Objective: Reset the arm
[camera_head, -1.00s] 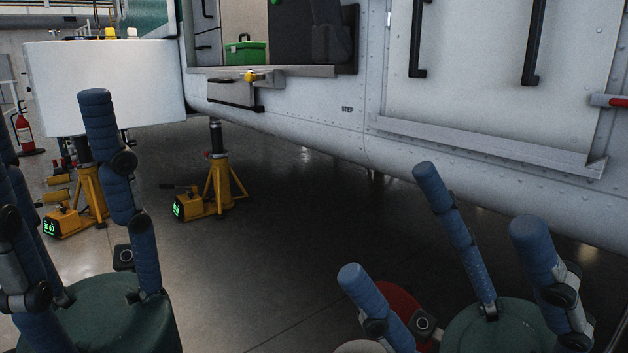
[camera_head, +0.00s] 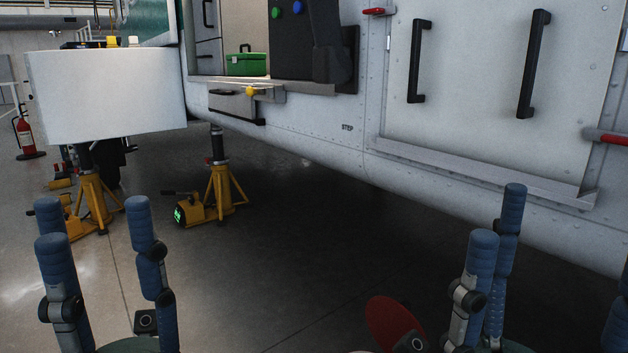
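My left gripper (camera_head: 98,228) shows at the lower left of the head view. Its blue padded fingers point up and stand apart, with nothing between them. My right gripper (camera_head: 548,258) shows at the lower right. Its blue fingers also point up and are spread, with one cut off by the right edge. I see nothing held in it. Both palms are mostly below the picture's lower edge.
A white helicopter body (camera_head: 290,125) spans the top and right. A green toolbox (camera_head: 245,64) sits in its opening. Yellow jack stands (camera_head: 222,187) stand on the floor below. A fire extinguisher (camera_head: 25,134) is at far left. The middle floor is clear.

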